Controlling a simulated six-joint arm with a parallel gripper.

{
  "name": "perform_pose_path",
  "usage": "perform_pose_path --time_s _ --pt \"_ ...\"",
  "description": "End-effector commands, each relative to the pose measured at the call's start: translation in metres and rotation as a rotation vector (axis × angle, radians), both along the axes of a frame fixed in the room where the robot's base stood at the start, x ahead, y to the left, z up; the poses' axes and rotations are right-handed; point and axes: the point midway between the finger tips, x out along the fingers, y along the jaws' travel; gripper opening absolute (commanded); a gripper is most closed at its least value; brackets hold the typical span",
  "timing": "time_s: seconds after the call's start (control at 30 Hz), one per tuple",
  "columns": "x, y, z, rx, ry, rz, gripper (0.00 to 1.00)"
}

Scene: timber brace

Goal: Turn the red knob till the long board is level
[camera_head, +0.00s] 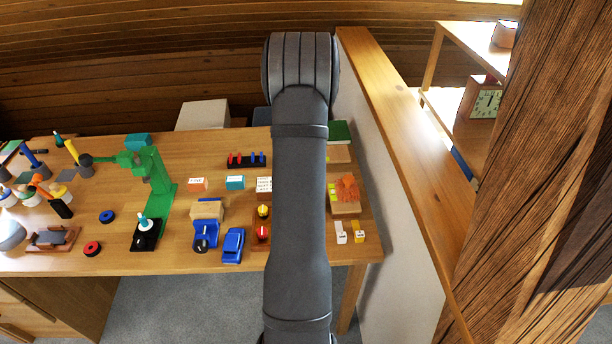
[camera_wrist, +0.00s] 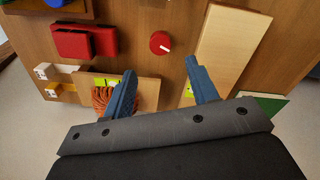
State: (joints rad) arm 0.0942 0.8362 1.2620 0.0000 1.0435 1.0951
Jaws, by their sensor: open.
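The round red knob (camera_wrist: 160,42) with a white pointer mark shows in the wrist view, on the wooden tabletop. Its mark points to the lower right of the picture. A long pale board (camera_wrist: 228,45) lies to its right, slanting across the picture. I cannot tell from here whether it is level. In the head view my arm hides the knob and most of the board; a pale end (camera_head: 338,153) shows right of the arm. My gripper (camera_wrist: 160,66) is open and empty, its blue fingers apart, with the knob showing between and just beyond the tips. I see no contact.
A red box (camera_wrist: 85,42) is left of the knob. An orange shaggy pad (camera_wrist: 102,98) on a wooden block lies by the left finger. A green book (camera_head: 339,131) is beside the board. A wall with a wooden top (camera_head: 400,130) stands right of the table (camera_head: 190,265).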

Motion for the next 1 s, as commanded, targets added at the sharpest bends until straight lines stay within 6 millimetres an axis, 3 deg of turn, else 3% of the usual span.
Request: perform_pose_path --time_s 0.2,0.4,0.83,1.0 --pt "-0.001 0.000 -0.048 0.000 0.003 0.001 0.53" --pt "0.000 0.000 -0.076 0.000 0.002 0.001 0.53" --pt "0.000 0.000 -0.086 0.000 0.000 0.001 0.53" --pt "0.000 0.000 -0.086 0.000 0.000 0.001 0.22"
